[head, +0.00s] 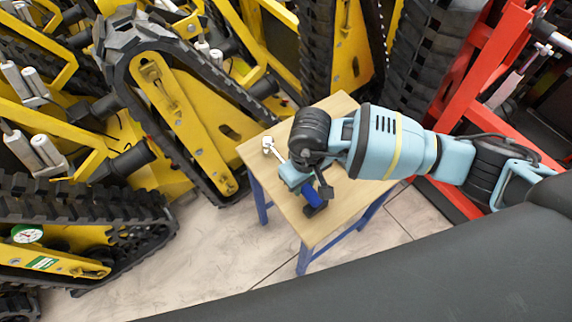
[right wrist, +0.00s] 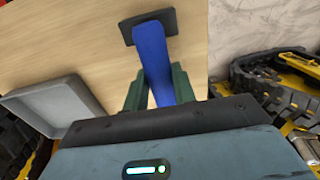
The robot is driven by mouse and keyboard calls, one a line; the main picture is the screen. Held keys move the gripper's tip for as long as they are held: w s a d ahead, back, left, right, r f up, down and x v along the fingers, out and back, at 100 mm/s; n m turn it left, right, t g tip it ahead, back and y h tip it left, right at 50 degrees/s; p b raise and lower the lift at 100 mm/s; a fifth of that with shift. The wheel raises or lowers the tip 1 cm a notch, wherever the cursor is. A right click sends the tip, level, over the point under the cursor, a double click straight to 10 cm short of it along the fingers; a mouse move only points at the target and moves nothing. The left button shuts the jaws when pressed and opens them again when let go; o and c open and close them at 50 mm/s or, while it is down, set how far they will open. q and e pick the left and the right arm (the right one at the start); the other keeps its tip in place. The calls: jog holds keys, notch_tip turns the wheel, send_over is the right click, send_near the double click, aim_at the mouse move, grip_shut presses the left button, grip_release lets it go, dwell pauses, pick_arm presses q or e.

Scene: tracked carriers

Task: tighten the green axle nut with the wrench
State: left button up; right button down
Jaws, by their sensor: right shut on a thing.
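My right gripper (head: 308,182) is over the small wooden table. It is shut on the blue handle (right wrist: 152,60) of a tool with a dark, flat, block-like end (right wrist: 148,25). The blue handle (head: 312,196) also shows in the head view, below the gripper. A small silver tool end (head: 269,146) lies at the table's left side, beside the gripper; I cannot tell if it is the wrench. A round green-and-white disc (head: 28,233) sits on a yellow carrier at the lower left; I cannot tell if it is the axle nut. My left gripper is out of view.
The wooden table (head: 345,215) has blue legs and a mostly bare top. A grey tray (right wrist: 62,98) shows in the right wrist view. Yellow tracked carriers (head: 170,95) crowd the left and back. A red frame (head: 480,85) stands at the right. Pale floor (head: 225,245) is free in front.

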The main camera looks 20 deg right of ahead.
jog(key=shift+r, duration=0.1)
jog(key=shift+r+p, duration=1.75)
jog(key=shift+r, duration=1.3)
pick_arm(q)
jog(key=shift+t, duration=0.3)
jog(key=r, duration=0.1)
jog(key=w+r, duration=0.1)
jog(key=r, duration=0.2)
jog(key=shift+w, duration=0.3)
pick_arm(e)
jog(key=shift+r, duration=0.45)
